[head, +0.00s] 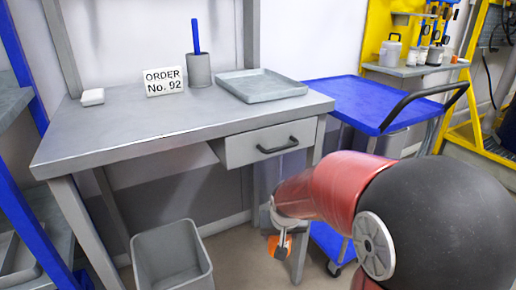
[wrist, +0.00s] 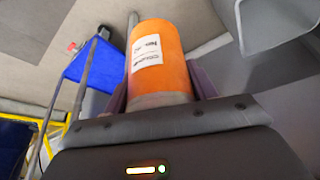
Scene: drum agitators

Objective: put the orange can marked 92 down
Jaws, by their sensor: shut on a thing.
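The orange can (wrist: 172,75) shows large in the wrist view, with a white label (wrist: 147,52) whose small print is too blurred to read surely. My gripper (wrist: 161,90) is shut on the can, with a dark finger on each side of it. In the head view, my gripper (head: 281,232) points down in front of the workbench's right leg, below the drawer. Only a small part of the orange can (head: 275,245) shows there. The sign "ORDER No. 92" (head: 163,81) stands on the workbench (head: 125,125).
A shallow grey tray (head: 262,97), a cup with a blue-handled tool (head: 199,70) and a small white block (head: 92,97) are on the workbench. Its front middle is bare. A grey bin (head: 172,250) stands on the floor. A blue cart (head: 352,97) is at the right.

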